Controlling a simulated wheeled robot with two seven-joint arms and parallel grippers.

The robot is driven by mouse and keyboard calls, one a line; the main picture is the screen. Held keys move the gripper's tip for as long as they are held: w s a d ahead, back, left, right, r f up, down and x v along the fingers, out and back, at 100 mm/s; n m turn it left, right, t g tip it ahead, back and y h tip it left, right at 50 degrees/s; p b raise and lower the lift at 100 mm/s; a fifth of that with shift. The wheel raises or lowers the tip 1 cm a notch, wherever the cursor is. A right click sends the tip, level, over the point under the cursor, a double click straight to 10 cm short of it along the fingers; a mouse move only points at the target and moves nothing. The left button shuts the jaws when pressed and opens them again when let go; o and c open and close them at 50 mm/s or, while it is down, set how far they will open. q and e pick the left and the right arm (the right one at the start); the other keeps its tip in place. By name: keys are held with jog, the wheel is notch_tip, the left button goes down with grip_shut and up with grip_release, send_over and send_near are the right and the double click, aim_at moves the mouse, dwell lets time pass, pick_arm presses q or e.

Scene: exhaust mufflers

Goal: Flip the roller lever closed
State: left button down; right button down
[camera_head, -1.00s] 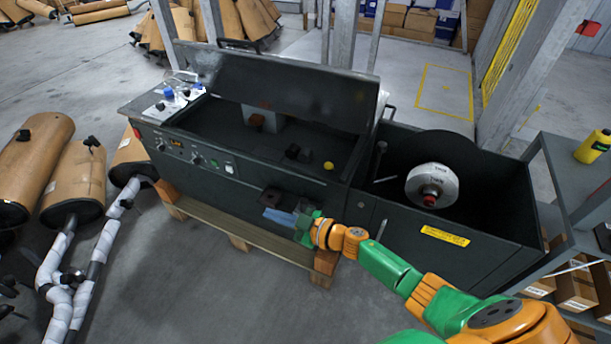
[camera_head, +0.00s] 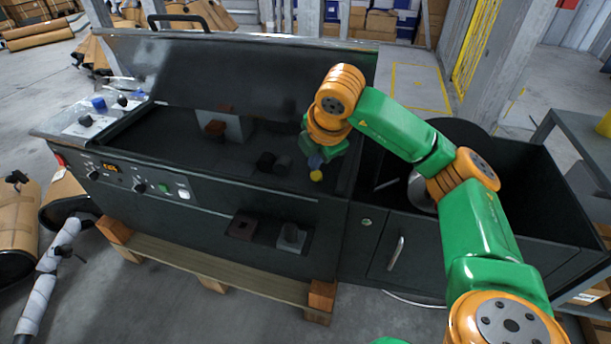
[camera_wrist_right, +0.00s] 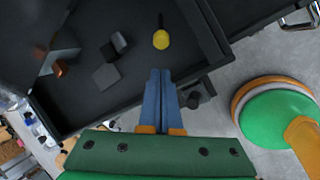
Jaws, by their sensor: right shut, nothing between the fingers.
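The lever's yellow knob (camera_head: 316,175) is in the right part of the machine's open dark bay. My right gripper (camera_head: 315,160) is just above it, pointing down, and partly hides the area around it. In the right wrist view the yellow knob (camera_wrist_right: 160,39) sits on a thin dark stem, ahead of the tips of my right gripper (camera_wrist_right: 160,72). The blue fingers are closed together and empty, with a visible gap to the knob in that view. Whether they touch the lever lower down cannot be told. My left gripper is not in view.
The machine's lid (camera_head: 240,85) stands open behind the bay. Dark blocks (camera_head: 274,163) lie left of the knob. The bay's side wall (camera_wrist_right: 205,35) is close to the right gripper. An open bin (camera_head: 520,190) adjoins on the right. Control knobs are at the left.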

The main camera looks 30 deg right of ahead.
aim_at(319, 178)
jog(key=b+x, duration=0.1)
jog(key=x, duration=0.8)
jog(key=shift+a+f, duration=0.1)
jog(key=shift+f, duration=0.15)
jog(key=shift+w+f, duration=0.15)
jog(key=shift+f, duration=0.2)
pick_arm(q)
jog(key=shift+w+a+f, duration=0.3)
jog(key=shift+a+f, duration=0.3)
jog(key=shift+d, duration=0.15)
pick_arm(e)
jog(key=shift+r, duration=0.1)
